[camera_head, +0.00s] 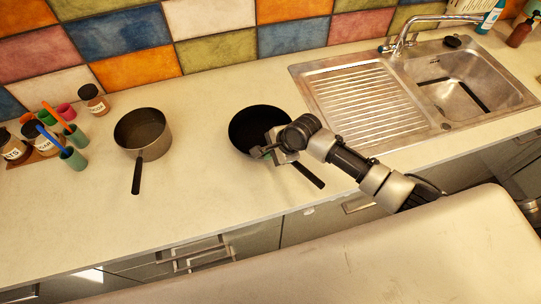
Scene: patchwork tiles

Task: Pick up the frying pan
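The frying pan (250,121) is black and round and sits on the pale countertop near the middle of the head view. Its dark handle (308,175) points toward the lower right. My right gripper (262,153) is over the pan's near right rim, with my arm reaching in from the right. The gripper and wrist hide part of the pan and the start of its handle. I cannot tell whether the fingers are apart or touching the pan. My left gripper is out of view.
A saucepan (142,131) with a dark handle stands to the left. Jars and cups (72,137) crowd the far left. A metal sink (450,85) with a drainboard (366,103) lies to the right. The counter between the saucepan and frying pan is clear.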

